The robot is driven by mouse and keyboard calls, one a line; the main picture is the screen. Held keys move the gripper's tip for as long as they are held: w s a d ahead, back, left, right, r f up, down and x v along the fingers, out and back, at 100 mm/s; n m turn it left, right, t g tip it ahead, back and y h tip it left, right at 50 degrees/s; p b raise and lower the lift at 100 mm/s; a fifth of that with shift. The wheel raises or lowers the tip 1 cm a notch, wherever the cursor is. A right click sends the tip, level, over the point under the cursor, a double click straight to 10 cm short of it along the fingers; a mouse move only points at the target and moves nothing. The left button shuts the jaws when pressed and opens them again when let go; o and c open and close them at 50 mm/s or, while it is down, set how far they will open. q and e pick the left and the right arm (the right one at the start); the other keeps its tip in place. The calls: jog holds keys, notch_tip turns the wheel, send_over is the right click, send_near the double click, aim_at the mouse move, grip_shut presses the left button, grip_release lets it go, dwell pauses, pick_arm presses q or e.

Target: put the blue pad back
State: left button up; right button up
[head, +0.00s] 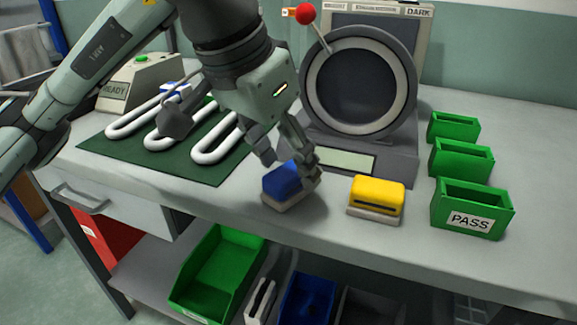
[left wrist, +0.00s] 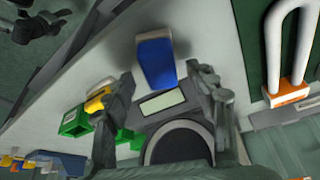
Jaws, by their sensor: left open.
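The blue pad (head: 284,181) is a small blue block on a pale base. It rests on the bench near its front edge, in front of the round-windowed machine. My left gripper (head: 293,167) is open, pointing down at the pad from above, with its fingers near the pad's sides and partly covering it. In the left wrist view the blue pad (left wrist: 155,62) shows between the spread fingers (left wrist: 164,72), with a visible gap on each side. A dark jointed part at that view's top left (left wrist: 35,25) may be my right gripper; its jaws are unclear.
A yellow pad (head: 377,193) on a similar base stands just right of the blue one. Green bins (head: 470,209), the front one marked PASS, line the right. The machine (head: 402,160) stands behind. White looped tubes (head: 215,141) lie on a green mat (head: 120,150) at left.

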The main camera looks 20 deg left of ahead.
pick_arm(q)
jog(key=v, duration=1)
jog(key=shift+p, duration=0.3)
pick_arm(e)
jog(key=shift+f, duration=0.75)
jog(key=shift+w+r, duration=0.15)
jog(key=shift+s, duration=0.2)
jog(key=shift+s+f, duration=0.2)
jog(key=shift+s, duration=0.15)
